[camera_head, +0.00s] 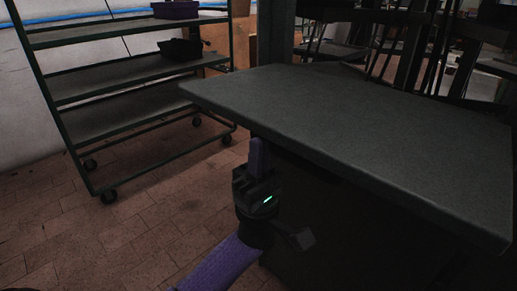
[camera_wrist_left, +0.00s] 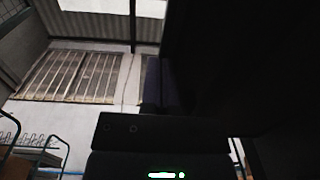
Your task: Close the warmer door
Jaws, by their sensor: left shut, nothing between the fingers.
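My left gripper (camera_head: 258,150) points up at the left edge of the grey tabletop, its fingers together and empty. Its fingertips are close to the underside of the tabletop's edge; I cannot tell whether they touch. Below the tabletop is a very dark cabinet-like front (camera_head: 350,235), perhaps the warmer. Its door, hinge and handle cannot be made out in the shadow. In the left wrist view the gripper's fingers (camera_wrist_left: 163,85) stand beside a large black surface (camera_wrist_left: 240,65) that fills the right side. My right gripper is not in view.
The grey tabletop (camera_head: 350,120) overhangs the dark front. A green wheeled shelf cart (camera_head: 115,105) stands at the left, with dark bins on its shelves. The brick-coloured floor (camera_head: 140,235) between cart and table is clear. Dark frames (camera_head: 400,50) stand behind the table.

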